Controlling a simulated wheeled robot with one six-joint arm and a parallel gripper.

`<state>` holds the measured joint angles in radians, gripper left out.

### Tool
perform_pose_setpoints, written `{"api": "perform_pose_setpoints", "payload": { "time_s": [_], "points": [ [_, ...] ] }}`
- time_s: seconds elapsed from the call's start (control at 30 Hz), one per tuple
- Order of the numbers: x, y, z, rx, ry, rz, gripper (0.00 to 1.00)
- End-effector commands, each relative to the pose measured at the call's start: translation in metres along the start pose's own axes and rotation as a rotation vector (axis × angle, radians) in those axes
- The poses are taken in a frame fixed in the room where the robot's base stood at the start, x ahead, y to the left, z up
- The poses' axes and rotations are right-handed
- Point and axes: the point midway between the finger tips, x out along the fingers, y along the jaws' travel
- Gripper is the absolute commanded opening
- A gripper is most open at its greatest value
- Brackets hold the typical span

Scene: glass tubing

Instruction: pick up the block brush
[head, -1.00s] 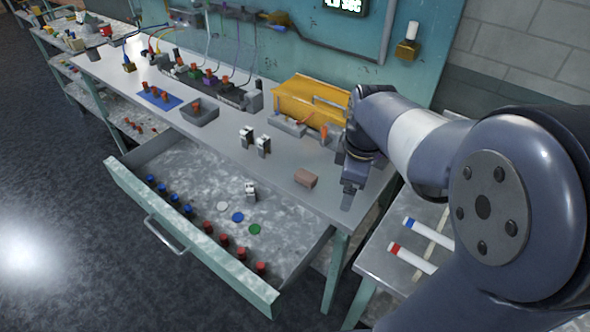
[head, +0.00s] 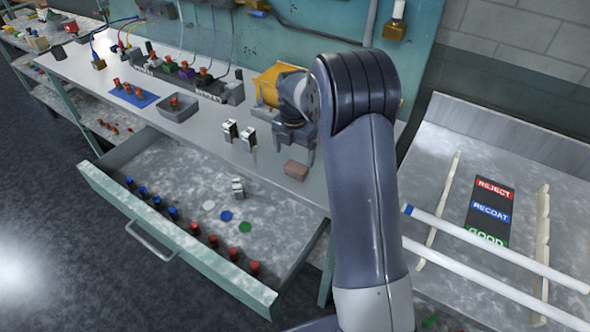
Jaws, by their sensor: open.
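A small brownish-pink block (head: 296,170), which I take to be the block brush, lies on the grey workbench (head: 180,133) near its front right edge. My gripper (head: 294,156) is open, with its fingers pointing down just behind and above the block. One finger shows to the left and one to the right of it. I cannot tell whether they touch the block. Nothing shows between the fingers. My arm hides the bench to the right.
Two small white-and-grey pieces (head: 230,131) stand left of the block. An open drawer (head: 165,232) below holds red and blue caps and coloured discs. A yellow box (head: 266,84) is behind my gripper. A tray with long white tubes (head: 490,243) is at the right.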

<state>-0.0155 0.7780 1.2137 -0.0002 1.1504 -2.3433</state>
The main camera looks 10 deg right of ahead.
Motion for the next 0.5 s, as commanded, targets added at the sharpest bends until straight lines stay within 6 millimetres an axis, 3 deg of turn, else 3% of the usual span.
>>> {"api": "perform_pose_setpoints", "payload": {
  "time_s": [0.27,0.5],
  "points": [
    [0.023,-0.001,0.002,0.003,0.002,-0.002,0.89],
    [0.056,-0.004,0.007,0.003,0.002,-0.002,0.89]
  ]
}}
